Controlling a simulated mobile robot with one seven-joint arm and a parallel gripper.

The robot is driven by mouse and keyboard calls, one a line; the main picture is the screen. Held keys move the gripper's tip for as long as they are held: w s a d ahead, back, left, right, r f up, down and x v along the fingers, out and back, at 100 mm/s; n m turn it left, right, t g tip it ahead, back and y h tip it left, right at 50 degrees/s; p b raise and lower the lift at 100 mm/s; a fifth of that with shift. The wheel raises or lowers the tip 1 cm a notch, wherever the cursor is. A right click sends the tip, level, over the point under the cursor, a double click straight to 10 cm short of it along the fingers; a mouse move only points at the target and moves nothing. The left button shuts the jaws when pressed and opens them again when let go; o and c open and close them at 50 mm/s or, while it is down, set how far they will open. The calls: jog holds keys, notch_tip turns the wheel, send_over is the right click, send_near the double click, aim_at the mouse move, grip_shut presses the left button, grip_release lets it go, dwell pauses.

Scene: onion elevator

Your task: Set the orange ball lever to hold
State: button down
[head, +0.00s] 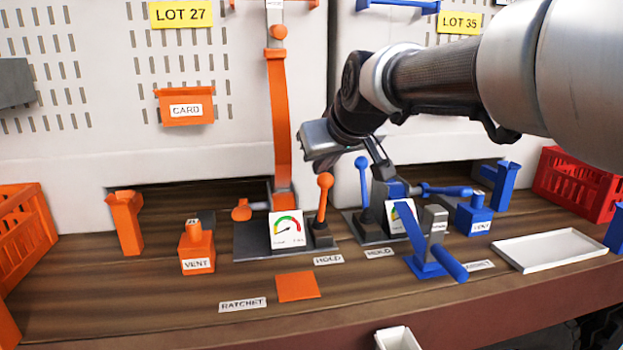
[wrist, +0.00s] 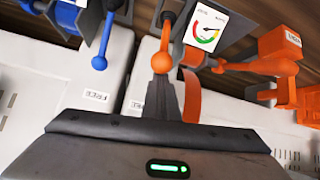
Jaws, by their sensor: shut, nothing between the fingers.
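The orange ball lever (head: 322,208) stands nearly upright on a grey base, right of the orange station's dial. A HOLD label (head: 328,260) lies on the table in front of it. In the wrist view, its orange ball (wrist: 162,62) is just beyond the fingertips of my gripper (wrist: 166,84), nearly in line with them. FREE labels (wrist: 97,96) show on the wall side.
A dial (head: 286,230) stands left of the lever. An orange VENT block (head: 197,250) and post (head: 126,222) are further left. A blue crank (head: 432,245) and white tray (head: 549,250) are to the right. The front table strip is mostly clear.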

jog(key=shift+s+d+f, duration=0.1)
jog(key=shift+s+f, duration=0.2)
jog(key=shift+s, duration=0.15)
jog(key=shift+s+d+f+b, duration=0.1)
jog(key=shift+s+b, duration=0.4)
jog(key=shift+b, duration=0.2)
jog(key=shift+s+f, duration=0.1)
jog(key=shift+s, duration=0.05)
